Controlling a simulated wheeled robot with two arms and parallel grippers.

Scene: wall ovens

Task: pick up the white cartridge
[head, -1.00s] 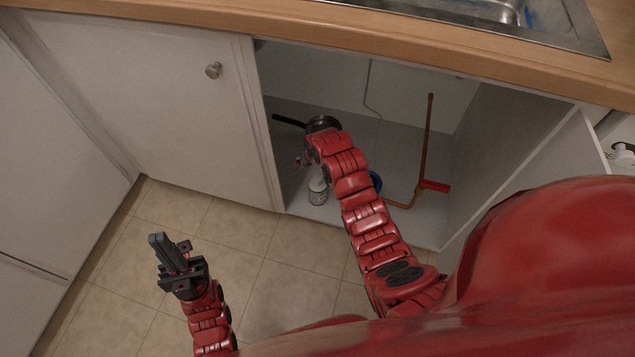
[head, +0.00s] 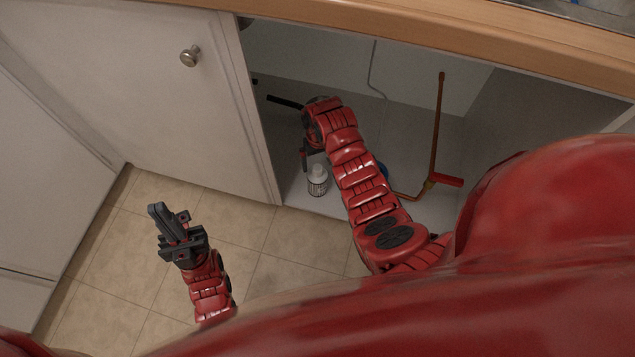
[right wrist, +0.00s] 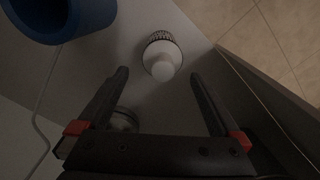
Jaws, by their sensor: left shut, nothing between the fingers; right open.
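The white cartridge (head: 317,181), a small bottle-like thing with a dark-printed label, stands on the cabinet floor near its front edge. In the right wrist view the cartridge (right wrist: 161,57) shows its rounded white top, just beyond the fingertips and roughly centred between them. My right gripper (right wrist: 160,74) is open and empty; I cannot tell that either finger touches the cartridge. My left gripper (head: 156,212) is shut and empty, outside the cabinet over the tiles.
A blue cylinder (right wrist: 60,22) stands near the cartridge. Another round thing (right wrist: 124,119) shows partly behind my gripper. A copper pipe with a red handle (head: 446,180) rises at the right. The cabinet's side wall and worktop (head: 400,42) bound the opening. The tiled floor is clear.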

